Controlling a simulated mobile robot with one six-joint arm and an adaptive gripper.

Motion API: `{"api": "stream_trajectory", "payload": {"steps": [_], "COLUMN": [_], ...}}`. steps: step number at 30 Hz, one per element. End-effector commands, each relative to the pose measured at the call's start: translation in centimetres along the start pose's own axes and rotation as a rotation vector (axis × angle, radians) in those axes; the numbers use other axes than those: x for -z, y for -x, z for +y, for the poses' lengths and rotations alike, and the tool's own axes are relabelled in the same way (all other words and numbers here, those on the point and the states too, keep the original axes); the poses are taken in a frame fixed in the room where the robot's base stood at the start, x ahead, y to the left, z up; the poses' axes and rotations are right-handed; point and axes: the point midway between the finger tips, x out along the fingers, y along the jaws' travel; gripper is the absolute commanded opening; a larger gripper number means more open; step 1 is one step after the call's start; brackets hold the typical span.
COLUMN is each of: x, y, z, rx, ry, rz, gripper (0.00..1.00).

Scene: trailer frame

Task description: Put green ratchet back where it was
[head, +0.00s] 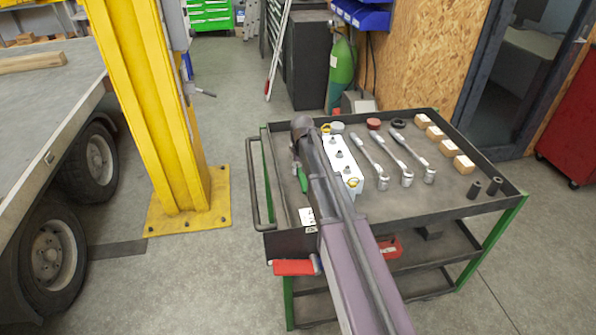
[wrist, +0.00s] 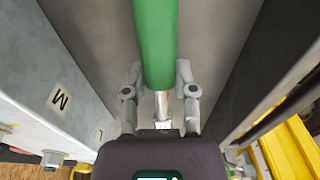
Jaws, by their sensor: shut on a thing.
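The green ratchet (head: 302,180) is at the left side of the trolley's top tray, beside my arm in the head view. In the wrist view its green handle (wrist: 153,45) runs up from between the fingers, and a metal part shows below it. My gripper (wrist: 158,85) is shut on the ratchet, with one finger on each side. In the head view the fingers are hidden by my arm. I cannot tell whether the ratchet touches the tray.
The tray (head: 415,202) holds a white block (head: 340,160) close beside the ratchet, several chrome wrenches (head: 398,158), wooden blocks (head: 452,152) and black sockets (head: 484,187). Its raised rim (head: 266,160) is close on the left. A yellow post (head: 155,110) stands left of the trolley.

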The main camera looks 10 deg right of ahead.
Motion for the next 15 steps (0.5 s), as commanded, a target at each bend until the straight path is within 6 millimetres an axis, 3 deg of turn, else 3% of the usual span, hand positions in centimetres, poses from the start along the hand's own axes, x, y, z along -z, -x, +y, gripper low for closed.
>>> {"api": "stream_trajectory", "payload": {"steps": [1, 4, 15], "x": [0.0, -0.01, 0.0], "y": [-0.1, -0.05, -0.04], "z": [0.01, 0.0, 0.0], "rx": [0.0, 0.0, 0.0], "ry": [0.0, 0.0, 0.0], "rz": [0.0, 0.0, 0.0], "gripper": [0.39, 0.69, 0.7]}}
